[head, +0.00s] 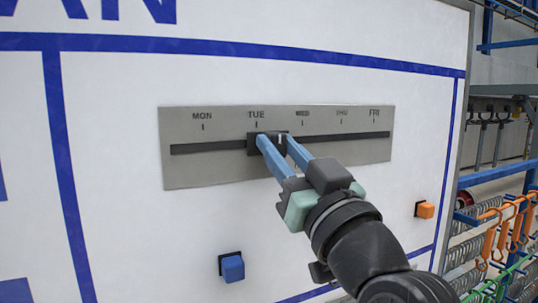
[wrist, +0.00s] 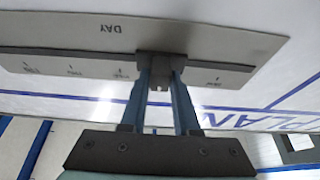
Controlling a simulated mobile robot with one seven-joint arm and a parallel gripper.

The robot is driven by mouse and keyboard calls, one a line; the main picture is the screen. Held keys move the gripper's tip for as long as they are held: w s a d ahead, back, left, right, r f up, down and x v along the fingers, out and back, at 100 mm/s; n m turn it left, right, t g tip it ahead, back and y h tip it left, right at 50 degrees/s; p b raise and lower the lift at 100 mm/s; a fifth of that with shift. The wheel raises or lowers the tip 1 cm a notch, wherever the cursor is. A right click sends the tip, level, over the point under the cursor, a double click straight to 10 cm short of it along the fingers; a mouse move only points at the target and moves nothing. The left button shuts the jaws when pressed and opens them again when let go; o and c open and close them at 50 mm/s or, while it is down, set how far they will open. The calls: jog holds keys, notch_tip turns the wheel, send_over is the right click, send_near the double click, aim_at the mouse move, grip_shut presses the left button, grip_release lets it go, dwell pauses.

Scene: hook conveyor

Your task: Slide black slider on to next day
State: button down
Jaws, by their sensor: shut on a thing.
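A grey day panel (head: 180,170) is on the white board, with a dark horizontal slot and the labels MON, TUE, WED, THU and FRI above it. The black slider (head: 252,146) sits in the slot, mainly below TUE and reaching a little to its right. My gripper (head: 273,139) is shut on the slider, with its two blue fingers on either side of its knob. The wrist view also shows the slider (wrist: 162,62) between the fingertips, with the panel (wrist: 215,30) upside down. The fingers hide part of the slider.
A blue block (head: 232,267) sticks out of the board at lower left, and an orange block (head: 425,210) at right. Beyond the board's right edge, a rack holds orange hooks (head: 489,240). The slot right of the slider is clear.

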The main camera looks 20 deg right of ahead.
jog(key=d+b, duration=0.2)
jog(key=d, duration=0.4)
jog(key=shift+w+d, duration=0.1)
jog(key=shift+w, duration=0.05)
jog(key=c, duration=0.6)
grip_release()
jog(key=shift+c, duration=0.2)
jog(key=b+v, duration=0.7)
jog(key=v, duration=0.6)
